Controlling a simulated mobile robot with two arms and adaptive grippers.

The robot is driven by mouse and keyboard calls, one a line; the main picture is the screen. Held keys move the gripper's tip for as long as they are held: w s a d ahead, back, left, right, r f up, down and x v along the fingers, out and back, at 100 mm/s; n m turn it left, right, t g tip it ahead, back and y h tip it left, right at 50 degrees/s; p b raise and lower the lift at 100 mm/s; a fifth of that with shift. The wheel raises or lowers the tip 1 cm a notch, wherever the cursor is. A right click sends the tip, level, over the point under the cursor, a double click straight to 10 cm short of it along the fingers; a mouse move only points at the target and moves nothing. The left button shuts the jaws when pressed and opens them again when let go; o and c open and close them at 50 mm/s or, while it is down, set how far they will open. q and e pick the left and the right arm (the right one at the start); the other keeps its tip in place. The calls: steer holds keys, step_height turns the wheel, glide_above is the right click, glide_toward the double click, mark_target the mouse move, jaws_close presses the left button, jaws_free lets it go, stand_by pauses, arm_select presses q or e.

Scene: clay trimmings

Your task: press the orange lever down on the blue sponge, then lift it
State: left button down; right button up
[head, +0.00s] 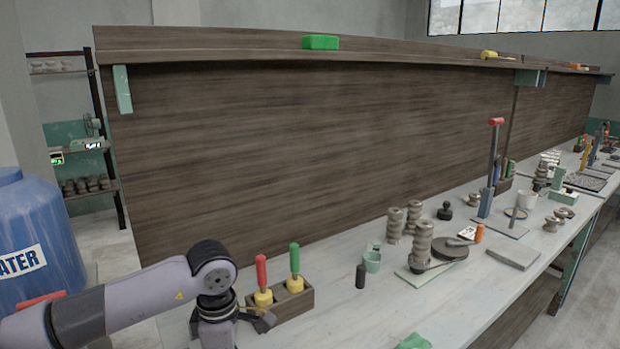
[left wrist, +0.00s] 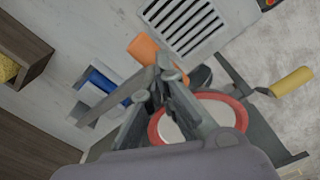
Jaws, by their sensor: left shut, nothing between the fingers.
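An orange block-like piece (left wrist: 143,47), which looks like the lever's end, shows in the left wrist view just beyond my left gripper (left wrist: 168,85). A blue piece (left wrist: 103,79), perhaps the sponge, lies left of the fingers between grey and white parts. My left gripper is shut and empty, its fingers overlapping the view of the lever area. I cannot tell whether the fingers touch the orange piece. In the head view my left arm reaches in at the lower left, and the lever and sponge are not visible there. My right gripper is in neither view.
A red-rimmed white disc (left wrist: 155,130) lies beneath the gripper, with a yellow handle (left wrist: 292,81) to its right and a slotted grate (left wrist: 185,22) above. A wooden holder (head: 290,301) with red- and green-handled tools stands beside my left arm. Pots and tools stand farther along the bench.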

arm_select(q)
steer(key=shift+r+p, duration=1.45)
steer(key=shift+r, duration=2.05)
steer(key=shift+f, duration=0.1)
